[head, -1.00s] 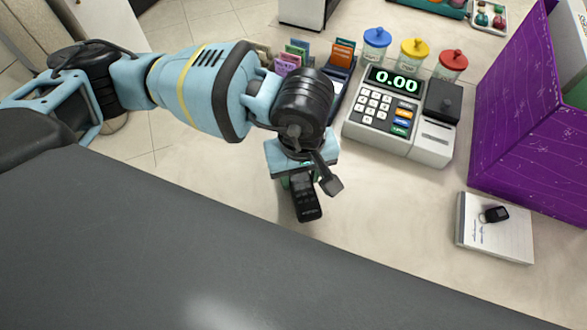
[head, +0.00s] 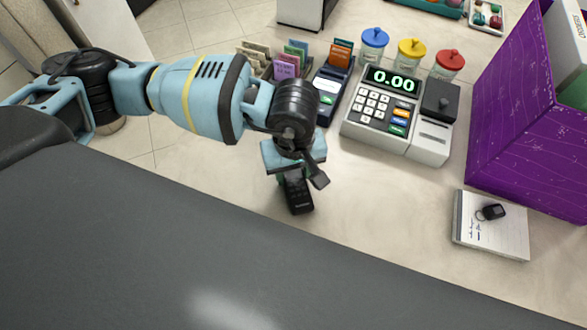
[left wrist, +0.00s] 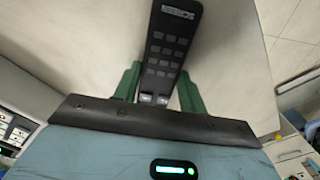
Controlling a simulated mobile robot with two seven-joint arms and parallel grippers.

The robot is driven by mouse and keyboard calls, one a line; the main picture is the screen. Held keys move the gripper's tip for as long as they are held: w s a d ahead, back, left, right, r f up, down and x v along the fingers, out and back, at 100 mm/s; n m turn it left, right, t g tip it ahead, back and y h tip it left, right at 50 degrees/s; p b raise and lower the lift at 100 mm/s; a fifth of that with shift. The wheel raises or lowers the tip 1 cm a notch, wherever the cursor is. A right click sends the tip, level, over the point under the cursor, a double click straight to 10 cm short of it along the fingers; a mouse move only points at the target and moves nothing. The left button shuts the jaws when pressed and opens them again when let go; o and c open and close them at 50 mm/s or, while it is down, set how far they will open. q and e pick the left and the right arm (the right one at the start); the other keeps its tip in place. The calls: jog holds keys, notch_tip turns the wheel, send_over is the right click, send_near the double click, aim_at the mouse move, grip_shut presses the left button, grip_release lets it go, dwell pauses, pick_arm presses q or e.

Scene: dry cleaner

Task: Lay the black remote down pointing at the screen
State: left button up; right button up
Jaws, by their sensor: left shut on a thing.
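The black remote (head: 299,200) is held in my left gripper (head: 291,180), low over the pale counter in the head view. In the left wrist view the remote (left wrist: 168,45) lies between the green fingers of the left gripper (left wrist: 158,88), with its rows of buttons facing the camera. Its far end extends beyond the fingers, towards the counter's near edge in the head view. I cannot tell whether it touches the counter. The lit screen (head: 393,79) reading 0.00 is on the cash register (head: 385,122), behind and right of the remote. My right gripper is not in view.
A card terminal (head: 331,86) and a card rack (head: 285,62) stand behind the gripper. Three lidded jars (head: 411,52) stand behind the register. A purple box (head: 525,130) and a notepad (head: 480,228) with a key fob (head: 494,211) are at right. Counter between remote and notepad is clear.

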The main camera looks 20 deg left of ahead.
aim_at(294, 176)
pick_arm(q)
jog(key=shift+f, duration=0.1)
jog(key=o, duration=1.1)
jog(key=shift+c, duration=0.2)
notch_tip(294, 176, up, 12)
